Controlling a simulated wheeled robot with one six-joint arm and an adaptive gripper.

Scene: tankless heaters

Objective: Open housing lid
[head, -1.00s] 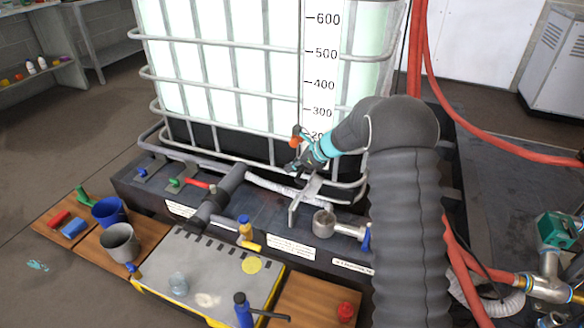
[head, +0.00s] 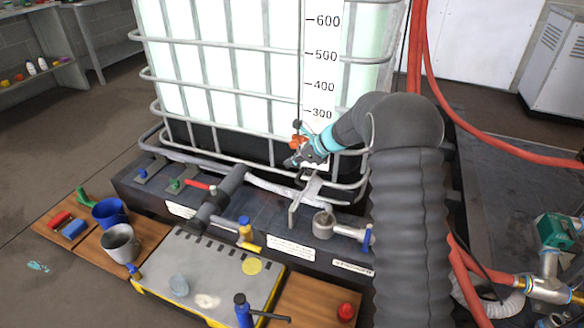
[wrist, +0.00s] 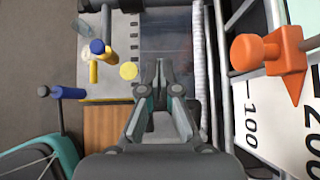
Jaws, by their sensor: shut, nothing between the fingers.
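My gripper (head: 291,163) is shut and empty. It hangs in front of the white tank's lower frame, above the dark deck and behind a metal bracket (head: 296,213). In the wrist view its fingertips (wrist: 161,68) meet over the dark deck. I cannot tell for sure which part is the housing lid. A round metal cup-like fitting (head: 323,226) with a side pipe and blue handle stands on the deck, right of the bracket. A dark grey cylindrical pipe assembly (head: 222,195) lies to the left. My gripper appears apart from both.
The caged tank (head: 250,80) rises close behind my gripper. An orange part (wrist: 262,55) is near the scale at right in the wrist view. A grey-topped bench (head: 215,265), a grey cup (head: 120,242) and a blue cup (head: 109,213) stand in front. Red hoses (head: 490,140) hang right.

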